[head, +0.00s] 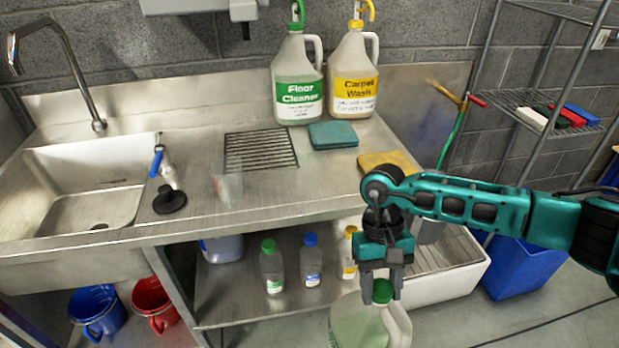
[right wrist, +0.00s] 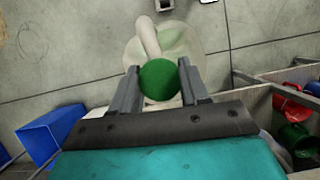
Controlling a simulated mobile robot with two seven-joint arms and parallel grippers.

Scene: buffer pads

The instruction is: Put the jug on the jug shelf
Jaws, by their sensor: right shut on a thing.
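A translucent jug (head: 350,325) with a green cap hangs at the bottom right of the head view, partly cut off by the frame edge. My right gripper (head: 381,287) is shut on its green cap from above. In the right wrist view the green cap (right wrist: 160,80) sits between the two fingers (right wrist: 158,84), with the pale jug body and handle (right wrist: 150,38) beyond it. Below the counter is a lower metal shelf (head: 235,312) with small bottles on it; I cannot tell if it is the jug shelf. My left gripper is not in view.
A Floor Cleaner jug (head: 298,85) and a Carpet Wash jug (head: 352,80) stand at the back of the steel counter (head: 300,190). Teal pads (head: 333,135) and a yellow pad (head: 388,163) lie there. A white floor basin (head: 455,270) and blue bin (head: 520,268) stand right.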

